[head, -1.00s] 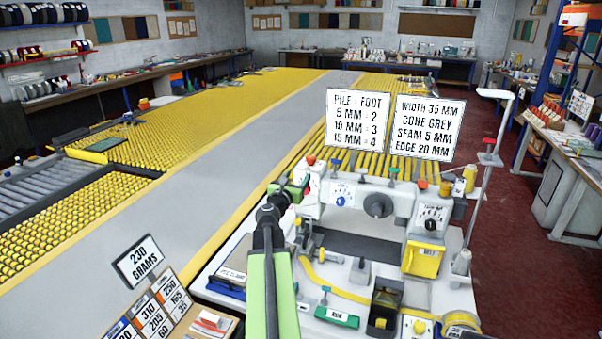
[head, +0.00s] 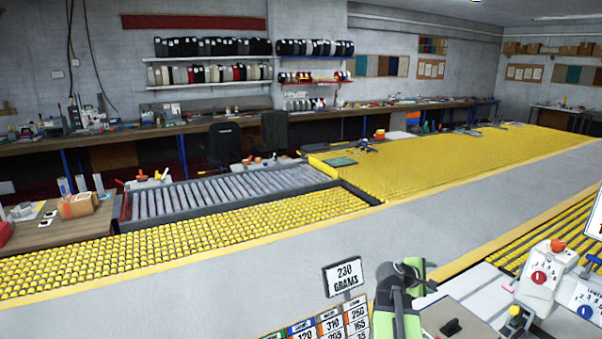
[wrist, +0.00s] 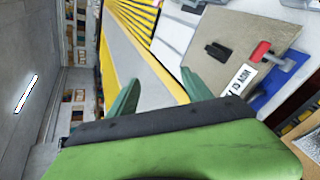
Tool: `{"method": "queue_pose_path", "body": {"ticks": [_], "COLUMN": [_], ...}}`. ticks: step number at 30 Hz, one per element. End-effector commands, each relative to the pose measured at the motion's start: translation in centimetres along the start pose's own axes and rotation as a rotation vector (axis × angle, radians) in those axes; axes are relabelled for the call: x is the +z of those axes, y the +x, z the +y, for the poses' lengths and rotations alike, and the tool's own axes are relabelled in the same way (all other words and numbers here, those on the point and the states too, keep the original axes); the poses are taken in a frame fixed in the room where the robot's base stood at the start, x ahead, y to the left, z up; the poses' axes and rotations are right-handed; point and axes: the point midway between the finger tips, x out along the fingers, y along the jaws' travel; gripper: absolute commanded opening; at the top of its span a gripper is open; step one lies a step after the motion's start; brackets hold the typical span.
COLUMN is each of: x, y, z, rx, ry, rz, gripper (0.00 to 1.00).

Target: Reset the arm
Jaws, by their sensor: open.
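My arm shows at the bottom of the head view, green with a dark joint. My gripper (wrist: 160,92) fills the lower part of the wrist view, with two green fingers spread apart. It is open and nothing lies between the fingers. In the head view the fingers are mostly hidden behind the dark wrist. In the wrist view a beige pad (wrist: 245,45) with a black handle lies beyond the right finger, apart from it.
A card reading 230 grams (head: 345,276) and a number board (head: 330,322) stand left of my arm. A grey strip between yellow roller beds (head: 200,240) lies beyond. A roller conveyor (head: 220,193) stands farther back.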

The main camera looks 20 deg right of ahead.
Motion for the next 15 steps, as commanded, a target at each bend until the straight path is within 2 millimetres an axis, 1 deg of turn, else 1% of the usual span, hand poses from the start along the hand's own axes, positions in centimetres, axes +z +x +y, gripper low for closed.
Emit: {"method": "queue_pose_path", "body": {"ticks": [1, 2, 3, 5, 6, 8, 9, 11, 12, 14, 15], "x": [-3.8, -5.8, -8.5, -12.2, -14.5, -17.7, -19.6, -22.1, -23.6, -25.4, -26.2], "y": [-2.5, -3.9, -5.9, -9.1, -11.3, -14.9, -17.4, -21.4, -24.1, -28.1, -30.6], "z": [-1.4, -2.3, -3.7, -5.8, -7.2, -9.5, -11.1, -13.5, -15.2, -17.6, -19.1], "rx": [-0.055, -0.096, -0.154, -0.247, -0.312, -0.415, -0.486, -0.593, -0.666, -0.771, -0.834], "ry": [0.088, 0.143, 0.211, 0.303, 0.356, 0.425, 0.465, 0.513, 0.538, 0.565, 0.577], "rz": [0.061, 0.092, 0.132, 0.183, 0.212, 0.247, 0.263, 0.280, 0.285, 0.285, 0.278], "gripper": [0.58, 0.58, 0.58, 0.58, 0.58, 0.58, 0.58, 0.58, 0.58, 0.58, 0.58]}}
